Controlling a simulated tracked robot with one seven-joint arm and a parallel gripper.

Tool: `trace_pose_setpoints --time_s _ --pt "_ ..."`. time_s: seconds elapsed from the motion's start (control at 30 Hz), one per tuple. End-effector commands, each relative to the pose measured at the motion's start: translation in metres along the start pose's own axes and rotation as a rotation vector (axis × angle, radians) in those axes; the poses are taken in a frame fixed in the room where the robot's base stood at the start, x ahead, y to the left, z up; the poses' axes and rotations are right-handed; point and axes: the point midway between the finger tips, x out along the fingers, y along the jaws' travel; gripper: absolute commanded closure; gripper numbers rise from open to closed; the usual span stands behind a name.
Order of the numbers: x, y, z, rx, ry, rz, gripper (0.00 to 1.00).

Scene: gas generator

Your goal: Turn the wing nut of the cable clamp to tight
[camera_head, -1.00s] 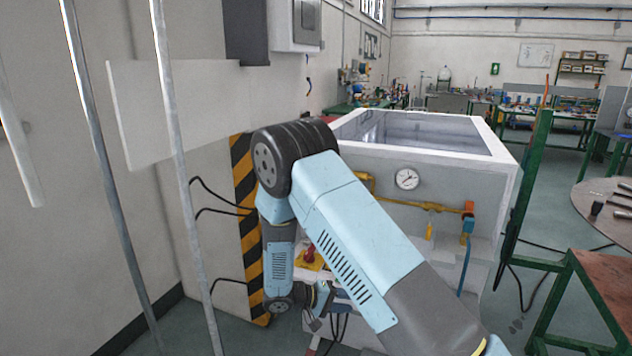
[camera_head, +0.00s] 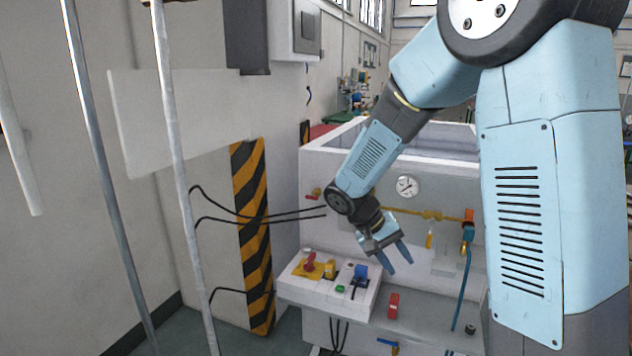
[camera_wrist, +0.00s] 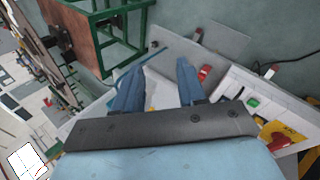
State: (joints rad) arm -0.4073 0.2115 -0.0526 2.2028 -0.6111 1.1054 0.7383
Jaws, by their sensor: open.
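I cannot make out the cable clamp or its wing nut for certain in either view. My gripper (camera_head: 400,267) is open and empty in the head view, hanging in the air in front of the white generator housing, above and right of the control box. In the wrist view my two blue fingers (camera_wrist: 161,66) stand apart with nothing between them. A small red block (camera_head: 393,305) on the grey ledge lies below the fingers; it also shows in the wrist view (camera_wrist: 204,73), right of the right finger.
The control box (camera_head: 318,297) carries a red knob (camera_head: 309,262) on yellow, a green button (camera_head: 340,289) and a blue connector (camera_head: 360,272). Behind are a gauge (camera_head: 407,186) and a yellow pipe (camera_head: 430,214). Black cables run at left. A green-framed bench (camera_wrist: 100,35) shows in the wrist view.

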Motion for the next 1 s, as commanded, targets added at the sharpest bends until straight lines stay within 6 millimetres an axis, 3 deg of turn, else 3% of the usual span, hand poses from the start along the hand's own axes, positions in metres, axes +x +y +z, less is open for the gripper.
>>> trace_pose_setpoints --time_s 0.1,0.4,1.0 --pt "-0.012 0.022 0.017 0.02 0.014 -0.075 0.6" --pt "-0.038 0.066 0.061 0.053 0.074 -0.249 0.6" --pt "-0.08 0.121 0.157 0.121 0.326 -0.518 0.6"
